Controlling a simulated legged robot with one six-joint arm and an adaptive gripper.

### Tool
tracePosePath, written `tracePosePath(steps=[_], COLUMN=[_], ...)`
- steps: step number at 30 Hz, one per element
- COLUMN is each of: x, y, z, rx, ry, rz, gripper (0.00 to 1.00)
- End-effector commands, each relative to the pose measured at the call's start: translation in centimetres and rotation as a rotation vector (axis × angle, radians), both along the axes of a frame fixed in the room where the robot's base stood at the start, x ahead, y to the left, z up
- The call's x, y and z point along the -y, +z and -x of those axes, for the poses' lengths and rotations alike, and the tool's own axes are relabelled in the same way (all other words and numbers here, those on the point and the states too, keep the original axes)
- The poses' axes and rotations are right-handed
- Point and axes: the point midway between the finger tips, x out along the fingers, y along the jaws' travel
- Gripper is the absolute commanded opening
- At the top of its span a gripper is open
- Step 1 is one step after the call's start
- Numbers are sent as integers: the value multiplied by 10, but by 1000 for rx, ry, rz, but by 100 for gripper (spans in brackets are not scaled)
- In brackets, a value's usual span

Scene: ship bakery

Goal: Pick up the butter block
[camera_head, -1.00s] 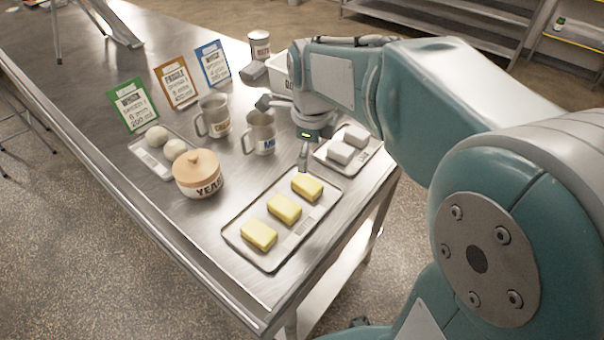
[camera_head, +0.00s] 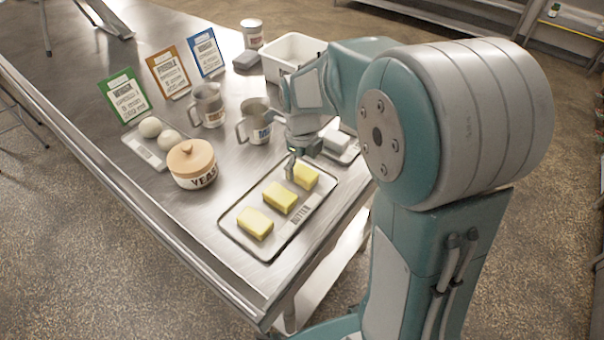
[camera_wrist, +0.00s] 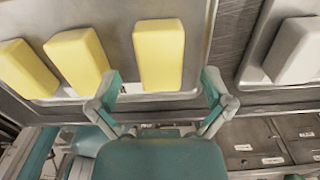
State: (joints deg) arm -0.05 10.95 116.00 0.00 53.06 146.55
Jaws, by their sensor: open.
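Three yellow butter blocks lie in a row on a metal tray (camera_head: 232,231) labelled BUTTER. The nearest block (camera_head: 255,223) and the middle block (camera_head: 279,199) are fully visible. The far block (camera_head: 306,177) is partly covered by my gripper (camera_head: 291,165), which hangs over that end of the tray. In the wrist view, my gripper (camera_wrist: 162,88) is open and empty between its fingers. The far block (camera_wrist: 159,55) appears ahead between the fingertips, apart from both. The middle block (camera_wrist: 78,60) and nearest block (camera_wrist: 25,70) show to the left there.
A tray with white blocks (camera_head: 336,141) stands beyond the butter tray, partly hidden by my arm. A yeast jar (camera_head: 192,165), two metal mugs (camera_head: 257,124), a dough tray (camera_head: 143,150) and a white bin (camera_head: 290,55) share the table. The table's front edge is close.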

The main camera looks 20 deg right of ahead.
Motion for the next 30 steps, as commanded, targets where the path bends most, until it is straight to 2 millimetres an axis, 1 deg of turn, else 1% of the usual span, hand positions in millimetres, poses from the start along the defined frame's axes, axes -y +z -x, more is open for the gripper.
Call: tracePosePath(steps=[1, 4, 7, 12, 13, 14, 15, 17, 18, 19, 30], x=[0, 0, 0, 0, 0, 0, 0, 0, 0, 0, 0], y=[-9, -19, -23, -22, -22, -22, -22, -22, -22, -22, -21], z=[1, 0, 0, 0, 0, 0, 0, 0, 0, 0, 0], rx=[-5, -2, 0, 0, 0, 0, 0, 0, 0, 0, 0], ry=[0, 0, 1, 1, 1, 1, 1, 1, 1, 1, 1], rz=[0, 0, 0, 0, 0, 0, 0, 0, 0, 0, 0], gripper=[100, 100, 100, 100, 91, 78, 60, 33, 15, 11, 10])
